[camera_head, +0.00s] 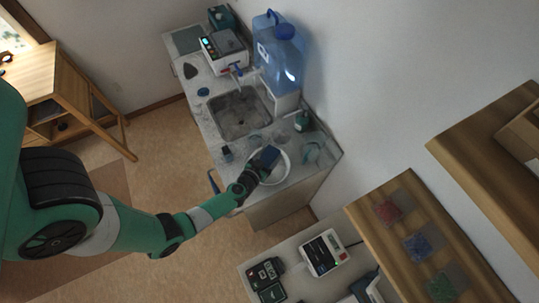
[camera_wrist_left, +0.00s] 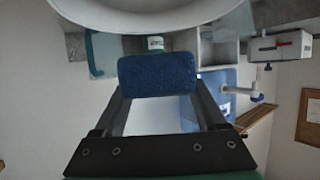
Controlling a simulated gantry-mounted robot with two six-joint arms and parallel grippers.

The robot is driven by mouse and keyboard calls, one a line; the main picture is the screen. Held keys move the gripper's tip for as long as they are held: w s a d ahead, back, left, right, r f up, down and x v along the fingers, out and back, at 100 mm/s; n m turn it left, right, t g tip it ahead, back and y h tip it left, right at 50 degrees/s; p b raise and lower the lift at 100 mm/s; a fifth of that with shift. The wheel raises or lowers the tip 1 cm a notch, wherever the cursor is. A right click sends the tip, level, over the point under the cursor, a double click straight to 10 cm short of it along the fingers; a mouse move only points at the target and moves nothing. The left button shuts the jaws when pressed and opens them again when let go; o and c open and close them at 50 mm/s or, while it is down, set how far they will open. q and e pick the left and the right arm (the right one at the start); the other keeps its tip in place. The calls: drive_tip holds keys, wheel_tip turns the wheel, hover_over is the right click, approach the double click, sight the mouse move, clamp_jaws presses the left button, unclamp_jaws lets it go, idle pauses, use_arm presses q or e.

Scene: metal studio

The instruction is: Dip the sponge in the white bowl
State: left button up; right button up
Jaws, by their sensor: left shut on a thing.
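The blue sponge (camera_head: 267,157) is held between the fingers of my left gripper (camera_head: 259,166), which is shut on it. In the left wrist view the sponge (camera_wrist_left: 158,75) sits between the two dark fingertips (camera_wrist_left: 158,82). The white bowl (camera_head: 284,172) stands on the counter near its front end. In the head view the sponge and gripper overlap the bowl's upper left part and hide some of it. The bowl's pale rim (camera_wrist_left: 150,27) runs along the top of the wrist view, apart from the sponge in that picture. I cannot tell how high the sponge is over the bowl.
A sink (camera_head: 240,114) lies behind the bowl, with a large blue water jug (camera_head: 280,50) beside it. A small green bottle (camera_head: 302,122) and a clear glass item (camera_head: 318,154) stand close to the bowl's right. A dark small object (camera_head: 227,153) lies to its left.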

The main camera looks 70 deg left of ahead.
use_arm(q)
drive_tip(key=shift+r+p, duration=0.75)
drive_tip(key=shift+p, duration=0.15)
drive_tip(key=shift+f+b, duration=0.65)
drive_tip(key=shift+f, duration=0.15)
drive_tip(key=shift+r, duration=0.1)
idle(0.4)
wheel_tip(320, 180, up, 2)
drive_tip(key=shift+r+p, duration=0.1)
drive_tip(key=shift+p, duration=0.5)
drive_tip(key=shift+r, duration=0.9)
